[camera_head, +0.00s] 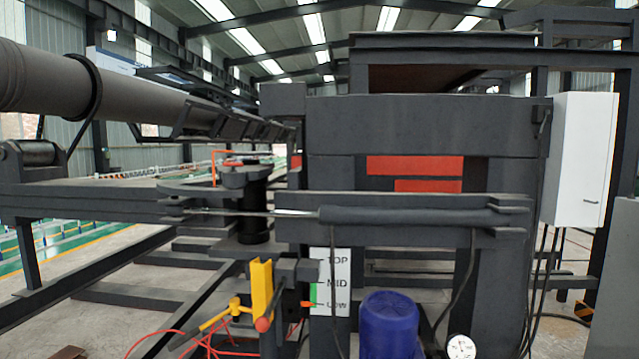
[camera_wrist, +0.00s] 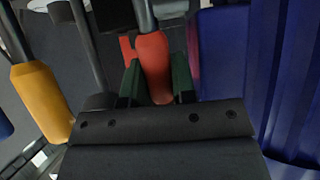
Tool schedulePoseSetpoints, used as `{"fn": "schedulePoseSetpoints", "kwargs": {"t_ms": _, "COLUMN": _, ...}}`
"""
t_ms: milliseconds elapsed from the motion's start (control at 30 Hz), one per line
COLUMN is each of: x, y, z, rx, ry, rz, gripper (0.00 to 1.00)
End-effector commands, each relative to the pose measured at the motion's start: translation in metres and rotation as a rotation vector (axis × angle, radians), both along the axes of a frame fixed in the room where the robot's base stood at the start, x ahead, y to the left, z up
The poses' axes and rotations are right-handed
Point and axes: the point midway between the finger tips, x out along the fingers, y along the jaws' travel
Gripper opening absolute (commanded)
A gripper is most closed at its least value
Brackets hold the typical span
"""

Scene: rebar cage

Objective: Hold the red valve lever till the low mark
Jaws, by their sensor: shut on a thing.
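In the wrist view, my gripper (camera_wrist: 156,78) is shut on the red valve lever (camera_wrist: 153,55), with a dark green finger on each side of its rounded grip. In the head view, a white scale board (camera_head: 341,270) reads TOP, MID and LOW. A small orange-red pointer (camera_head: 307,304) is level with the LOW mark, beside a short green strip. I cannot make out my gripper in the head view.
A yellow handle (camera_wrist: 40,95) is close on the left in the wrist view. A large blue body (camera_wrist: 290,80) fills the right side. In the head view, a yellow bracket (camera_head: 262,285), red hoses (camera_head: 205,347) and a pressure gauge (camera_head: 460,347) are near the board.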

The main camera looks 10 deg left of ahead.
Motion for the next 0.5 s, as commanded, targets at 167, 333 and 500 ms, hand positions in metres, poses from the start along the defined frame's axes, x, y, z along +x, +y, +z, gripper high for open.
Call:
{"fn": "schedulePoseSetpoints", "kwargs": {"t_ms": 167, "x": 0.003, "y": 0.002, "z": 0.005, "rx": 0.0, "ry": -0.026, "rz": 0.007, "gripper": 0.0}}
{"fn": "schedulePoseSetpoints", "kwargs": {"t_ms": 333, "x": -0.005, "y": 0.002, "z": -0.002, "rx": 0.003, "ry": -0.08, "rz": 0.006, "gripper": 0.0}}
{"fn": "schedulePoseSetpoints", "kwargs": {"t_ms": 500, "x": -0.015, "y": 0.002, "z": 0.0, "rx": 0.001, "ry": -0.156, "rz": 0.003, "gripper": 0.0}}
